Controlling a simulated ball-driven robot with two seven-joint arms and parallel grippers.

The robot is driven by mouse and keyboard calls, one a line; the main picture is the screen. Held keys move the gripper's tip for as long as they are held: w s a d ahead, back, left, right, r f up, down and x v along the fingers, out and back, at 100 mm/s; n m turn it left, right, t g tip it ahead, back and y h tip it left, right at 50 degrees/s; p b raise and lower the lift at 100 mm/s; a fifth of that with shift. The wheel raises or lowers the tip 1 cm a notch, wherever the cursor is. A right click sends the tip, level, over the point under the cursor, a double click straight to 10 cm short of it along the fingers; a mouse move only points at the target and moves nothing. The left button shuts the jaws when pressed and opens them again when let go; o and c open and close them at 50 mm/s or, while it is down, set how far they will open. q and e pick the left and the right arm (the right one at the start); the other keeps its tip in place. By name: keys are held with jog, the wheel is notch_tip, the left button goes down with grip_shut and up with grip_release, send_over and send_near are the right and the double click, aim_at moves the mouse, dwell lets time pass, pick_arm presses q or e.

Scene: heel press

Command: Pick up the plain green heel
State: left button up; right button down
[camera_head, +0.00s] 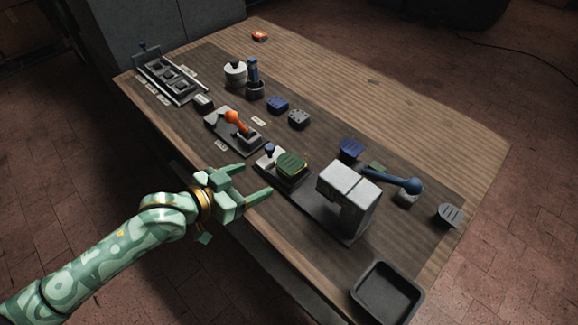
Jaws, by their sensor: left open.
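A dark green heel (292,165) sits on the dark press base, left of the grey press block (348,194). Its top seems faintly lined, and I cannot tell whether it is plain. A flat green piece (377,167) lies behind the press, partly hidden by the blue lever. My left gripper (256,181) is open and empty at the table's near edge, to the left of the dark green heel and apart from it. Its fingers point right, towards the heel. My right gripper is not in view.
Blue heels (277,104) and grey heels (299,118) stand on the dark mat. A blue lever (395,181) extends right of the press. A black tray (386,293) is at the near right corner. The far right tabletop (430,125) is clear.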

aim_at(281, 169)
pick_arm(q)
jog(key=x, duration=0.2)
jog(key=b+x, duration=0.1)
jog(key=x, duration=0.3)
jog(key=shift+w+f+b, duration=0.1)
jog(key=shift+f+b, duration=0.2)
jog(key=shift+b, duration=0.1)
jog(key=shift+w+d+f, duration=0.1)
jog(key=shift+w+d, duration=0.25)
jog(key=shift+d, duration=0.05)
jog(key=b+x, duration=0.1)
jog(key=x, duration=0.1)
jog(key=b+x, duration=0.2)
jog(key=x, duration=0.1)
jog(key=shift+a+f, duration=0.15)
jog(key=shift+f, duration=0.15)
jog(key=shift+w, duration=0.1)
jog(key=shift+r, duration=0.15)
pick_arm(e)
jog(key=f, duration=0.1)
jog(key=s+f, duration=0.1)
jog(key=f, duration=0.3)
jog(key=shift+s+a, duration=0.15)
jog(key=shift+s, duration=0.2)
pick_arm(q)
jog(key=c, duration=0.8)
